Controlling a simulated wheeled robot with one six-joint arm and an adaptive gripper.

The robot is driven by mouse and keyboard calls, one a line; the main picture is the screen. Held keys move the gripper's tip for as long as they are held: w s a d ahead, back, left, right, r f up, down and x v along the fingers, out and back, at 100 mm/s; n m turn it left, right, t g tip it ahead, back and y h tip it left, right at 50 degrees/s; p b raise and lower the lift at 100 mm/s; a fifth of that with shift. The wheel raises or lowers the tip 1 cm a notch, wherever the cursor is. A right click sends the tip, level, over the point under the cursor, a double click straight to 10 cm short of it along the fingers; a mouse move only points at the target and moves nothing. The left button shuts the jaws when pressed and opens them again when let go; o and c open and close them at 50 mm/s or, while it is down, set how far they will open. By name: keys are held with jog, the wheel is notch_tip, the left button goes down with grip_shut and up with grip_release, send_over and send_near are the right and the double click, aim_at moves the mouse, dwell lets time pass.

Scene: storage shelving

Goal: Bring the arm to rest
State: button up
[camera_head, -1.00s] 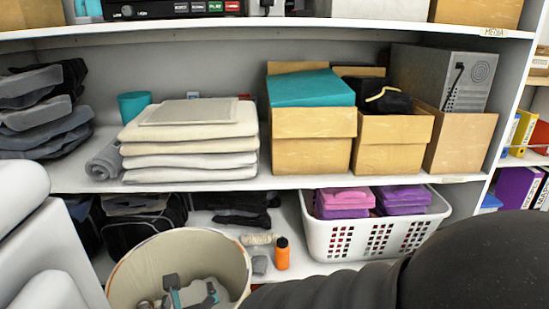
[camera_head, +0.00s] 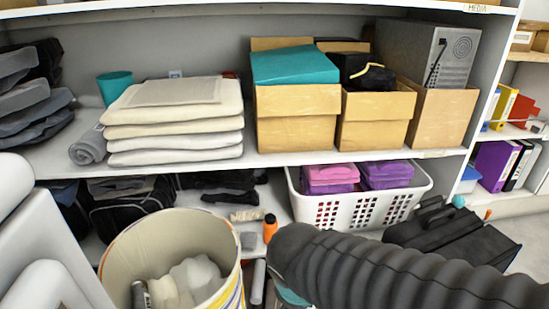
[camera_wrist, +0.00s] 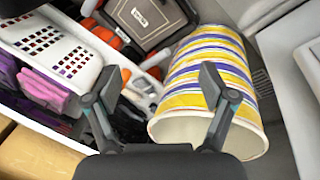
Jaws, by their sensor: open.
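My gripper (camera_wrist: 162,76) is open and empty in the wrist view, with its two dark, teal-jointed fingers spread apart. The striped bin (camera_wrist: 212,72) shows between and beyond the fingers; how far away it is I cannot tell. In the head view my arm (camera_head: 400,265), in a dark ribbed sleeve, reaches in from the lower right to just right of the bin (camera_head: 170,232). The gripper is mostly hidden below the arm there. White crumpled things (camera_head: 195,278) and a dark cylinder (camera_head: 140,294) lie in the bin.
A white basket (camera_head: 335,207) with purple bundles stands on the lower shelf behind the arm. An orange bottle (camera_head: 270,228) stands left of it. Cardboard boxes (camera_head: 298,118) and folded cloths (camera_head: 172,140) fill the shelf above. A black case (camera_head: 455,245) lies at right.

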jog(key=s+d+r+m+t+y+p, duration=0.1)
jog(key=d+r+m+t, duration=0.1)
jog(key=d+r+m, duration=0.6)
jog(key=shift+d+r+m+p, duration=0.3)
jog(key=shift+d+r, duration=0.4)
jog(key=shift+d, duration=0.05)
jog(key=shift+s+d+r+m, duration=0.1)
jog(key=shift+d+m, duration=0.2)
jog(key=shift+d, duration=0.3)
jog(key=shift+c, duration=0.2)
